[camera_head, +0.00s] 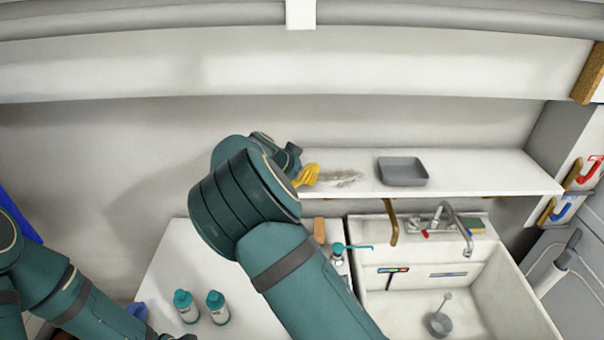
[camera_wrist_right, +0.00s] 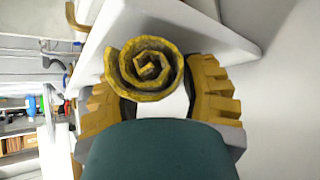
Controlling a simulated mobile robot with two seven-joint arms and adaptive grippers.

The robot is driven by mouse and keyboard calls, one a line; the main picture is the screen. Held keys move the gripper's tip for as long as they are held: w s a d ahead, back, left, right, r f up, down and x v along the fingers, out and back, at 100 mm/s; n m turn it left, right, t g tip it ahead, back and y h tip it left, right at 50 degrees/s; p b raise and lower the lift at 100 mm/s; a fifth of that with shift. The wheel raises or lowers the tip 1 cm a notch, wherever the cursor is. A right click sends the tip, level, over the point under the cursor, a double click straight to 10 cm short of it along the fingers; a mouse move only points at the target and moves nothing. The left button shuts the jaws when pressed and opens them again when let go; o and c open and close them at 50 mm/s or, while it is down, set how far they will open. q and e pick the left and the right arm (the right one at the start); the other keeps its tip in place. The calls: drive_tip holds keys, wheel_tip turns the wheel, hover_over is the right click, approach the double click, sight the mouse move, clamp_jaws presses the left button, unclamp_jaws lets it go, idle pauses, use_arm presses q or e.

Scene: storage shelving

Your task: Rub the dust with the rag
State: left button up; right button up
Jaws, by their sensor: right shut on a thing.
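The rag (camera_wrist_right: 147,70) is a yellow spiral roll in the right wrist view. My right gripper (camera_wrist_right: 152,98) is shut on it, with yellow ridged fingers on both sides. In the head view my right gripper (camera_head: 304,177) shows only as a yellow patch past my wrist, at the left part of the white shelf; I cannot tell finger from rag there. The dust (camera_head: 343,179) is a grey-brown smear on the shelf (camera_head: 475,172), just right of the yellow patch. Whether the rag touches the shelf is unclear.
A grey tray (camera_head: 403,171) sits on the shelf right of the dust. Below are a sink (camera_head: 375,305) with a faucet (camera_head: 461,225) and a counter (camera_head: 170,262) with teal-capped bottles (camera_head: 217,308). A brown bracket (camera_head: 391,223) hangs under the shelf. The shelf's right end is clear.

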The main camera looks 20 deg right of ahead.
sight(321, 178)
use_arm(q)
drive_tip(key=shift+f+b, duration=0.3)
drive_tip(key=shift+f, duration=0.05)
use_arm(e)
drive_tip(key=shift+f, duration=0.35)
use_arm(q)
drive_tip(key=shift+f+b, duration=0.9)
use_arm(e)
drive_tip(key=shift+s+d+r, duration=0.1)
drive_tip(key=shift+s+d, duration=0.2)
drive_tip(key=shift+d, duration=0.65)
drive_tip(key=shift+s+d, duration=0.25)
drive_tip(key=shift+d, duration=0.65)
